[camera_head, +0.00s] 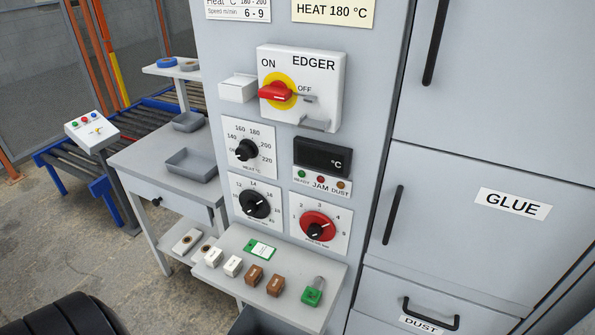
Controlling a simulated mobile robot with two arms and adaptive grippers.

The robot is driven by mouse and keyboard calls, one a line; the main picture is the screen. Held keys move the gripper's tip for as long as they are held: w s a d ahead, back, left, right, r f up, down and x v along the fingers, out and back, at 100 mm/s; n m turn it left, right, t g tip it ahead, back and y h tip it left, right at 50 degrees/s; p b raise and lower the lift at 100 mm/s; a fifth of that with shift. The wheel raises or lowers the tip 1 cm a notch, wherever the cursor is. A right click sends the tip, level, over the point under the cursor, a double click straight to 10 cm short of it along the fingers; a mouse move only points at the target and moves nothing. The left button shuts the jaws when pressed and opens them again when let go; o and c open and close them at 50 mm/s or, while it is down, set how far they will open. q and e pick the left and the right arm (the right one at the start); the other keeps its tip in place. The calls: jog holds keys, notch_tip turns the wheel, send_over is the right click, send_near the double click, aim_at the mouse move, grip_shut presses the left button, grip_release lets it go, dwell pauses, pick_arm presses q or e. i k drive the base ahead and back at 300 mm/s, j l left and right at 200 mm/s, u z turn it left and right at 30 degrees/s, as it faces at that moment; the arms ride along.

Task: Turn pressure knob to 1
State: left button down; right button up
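The red dial (313,221) at the lower right of the machine panel has a scale of about 1 to 5 and a black grip in its middle. Its small caption is too blurred to read, but its scale fits a pressure knob. I cannot tell which number its pointer marks. A black knob (254,204) with a scale from about 10 to 20 sits to its left. A heat knob (246,150) marked 140 to 220 sits above that. Neither of my grippers shows in the head view, and nothing touches the dials.
A red ON/OFF switch (275,92) and a dark display (321,157) are above the dial. A small shelf (225,285) below holds several blocks and a green tag. A grey cabinet (470,240) stands right. The space before the panel is clear.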

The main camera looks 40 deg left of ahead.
aim_at(316, 226)
jog(key=u, duration=0.95)
